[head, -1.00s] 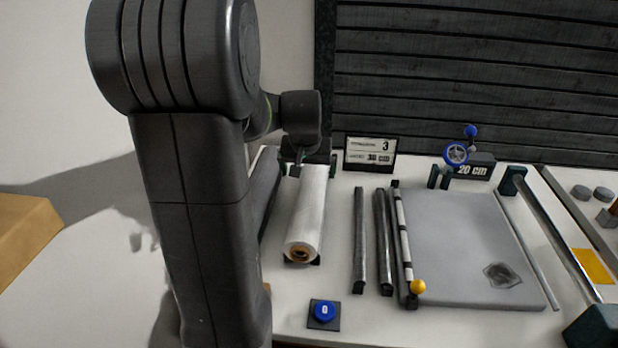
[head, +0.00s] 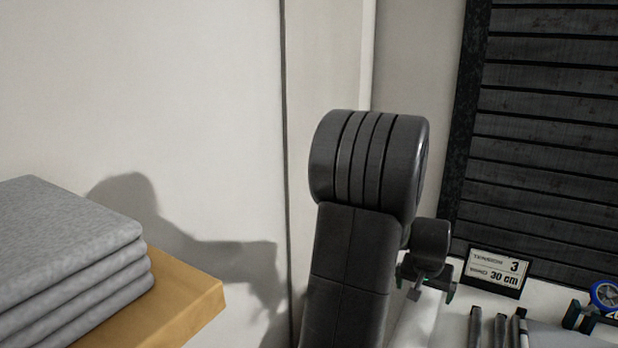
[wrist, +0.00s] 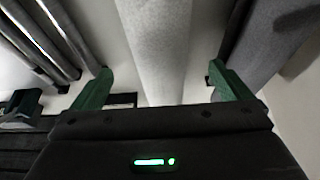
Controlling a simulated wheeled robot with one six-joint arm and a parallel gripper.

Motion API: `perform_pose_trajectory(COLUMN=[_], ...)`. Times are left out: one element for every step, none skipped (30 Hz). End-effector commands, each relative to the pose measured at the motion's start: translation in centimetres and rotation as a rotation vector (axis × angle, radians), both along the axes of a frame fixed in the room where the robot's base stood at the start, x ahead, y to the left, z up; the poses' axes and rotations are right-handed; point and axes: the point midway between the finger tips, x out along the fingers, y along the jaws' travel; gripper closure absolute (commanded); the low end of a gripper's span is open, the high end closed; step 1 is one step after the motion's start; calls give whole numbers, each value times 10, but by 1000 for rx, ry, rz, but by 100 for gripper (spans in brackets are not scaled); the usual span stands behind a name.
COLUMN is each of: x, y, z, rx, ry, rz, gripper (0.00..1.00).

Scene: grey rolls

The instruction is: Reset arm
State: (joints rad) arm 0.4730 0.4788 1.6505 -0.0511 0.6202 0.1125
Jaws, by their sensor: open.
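My gripper (wrist: 157,90) is open in the wrist view, its two green fingers wide apart. A pale grey roll (wrist: 158,40) runs between and beyond the fingers; I cannot tell whether they touch it. In the head view my gripper (head: 428,287) shows small at the lower right, below my dark arm, over the pale roll (head: 413,325). The roll's near end is out of the head view.
A wooden shelf (head: 190,310) with folded grey cloths (head: 70,255) stands at the left. Dark bars (head: 475,328) lie beside the roll. A dark slatted panel (head: 550,140) stands behind.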

Motion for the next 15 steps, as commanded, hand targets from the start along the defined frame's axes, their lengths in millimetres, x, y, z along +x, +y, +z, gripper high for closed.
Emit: perform_pose_trajectory(x=[3,4,7,8,10,12,13,15,17,19,20,22,23,24,24], y=[-2,-3,-4,-5,-6,-8,-9,-10,-11,-12,-13,-14,-14,-15,-15], z=[-9,-14,-20,-25,-30,-35,-40,-44,-50,-54,-58,-64,-67,-70,-59], rx=[1,1,1,1,2,1,1,2,1,1,1,2,2,1,-1], ry=[4,4,3,4,3,4,4,3,4,3,2,3,3,2,-2], rz=[0,0,0,0,0,0,0,0,0,0,0,0,0,0,0], gripper=[2,2,2,2,2,2,2,2,2,2,2,2,2,2,2])
